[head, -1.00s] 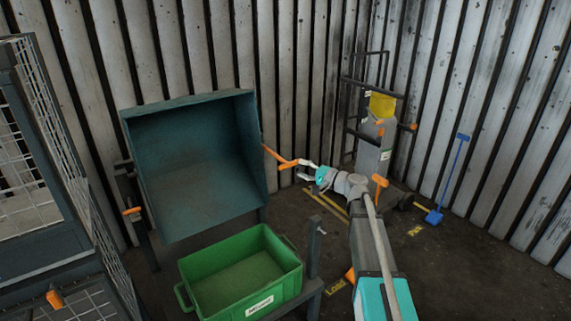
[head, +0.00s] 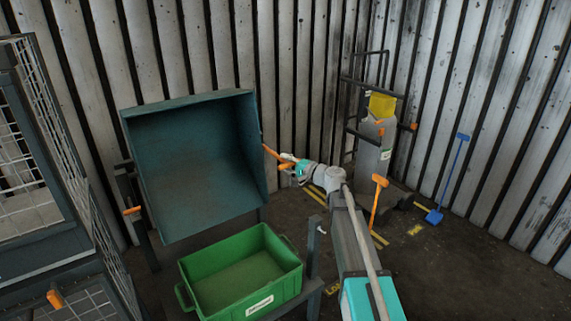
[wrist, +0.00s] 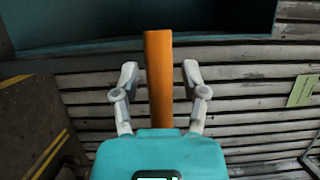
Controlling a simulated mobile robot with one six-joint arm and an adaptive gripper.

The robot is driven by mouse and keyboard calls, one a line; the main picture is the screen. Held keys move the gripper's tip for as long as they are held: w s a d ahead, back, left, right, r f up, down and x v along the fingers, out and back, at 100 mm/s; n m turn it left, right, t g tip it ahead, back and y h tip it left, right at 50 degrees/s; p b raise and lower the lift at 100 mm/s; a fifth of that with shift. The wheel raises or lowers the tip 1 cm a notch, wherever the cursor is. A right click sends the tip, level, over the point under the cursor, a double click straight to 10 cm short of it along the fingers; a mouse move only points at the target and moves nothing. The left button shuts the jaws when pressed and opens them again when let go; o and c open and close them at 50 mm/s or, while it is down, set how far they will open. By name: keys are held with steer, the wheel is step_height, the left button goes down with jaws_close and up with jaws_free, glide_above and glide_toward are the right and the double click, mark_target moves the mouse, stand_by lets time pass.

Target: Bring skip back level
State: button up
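The skip (head: 195,170) is a dark teal, open-fronted bin, tilted forward so that its empty inside faces me in the head view. An orange lever (head: 273,153) sticks out from its right side. My gripper (head: 290,160) is at this lever. In the wrist view the lever (wrist: 158,80) stands between the two pale fingers of my gripper (wrist: 160,80), with a gap on each side. The fingers are open. The skip's dark edge (wrist: 150,35) crosses the top of the wrist view.
An empty green crate (head: 240,275) sits on a stand below the skip. A mesh cage (head: 60,150) stands at the left. Floor at the lower right is clear.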

jaws_close()
steer(key=shift+a+r, duration=0.1)
steer(key=shift+r, duration=0.05)
